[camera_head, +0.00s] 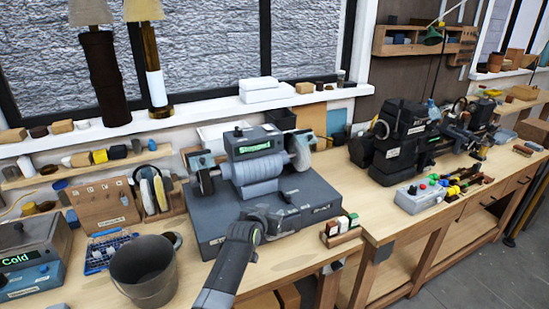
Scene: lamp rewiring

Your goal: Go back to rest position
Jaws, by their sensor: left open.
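My left gripper (270,219) is in the head view, over the front of the grey bench grinder's base (215,228). Its arm comes up from the bottom edge. The gripper is open, and I see nothing held in it. Its small, dark fingers blend with the grinder behind, so I cannot tell whether they touch it. My right gripper is not in view. Two table lamps stand at the window: a dark brown one (106,80) and a brass one with a white section (154,75).
A metal bucket (146,280) stands left of my arm, near a blue wire basket (104,252). A "Cold" unit (32,262) sits at the left edge. A small block rack (342,233) is right of the grinder. A black lathe (400,145) stands farther right. Open floor shows lower right.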

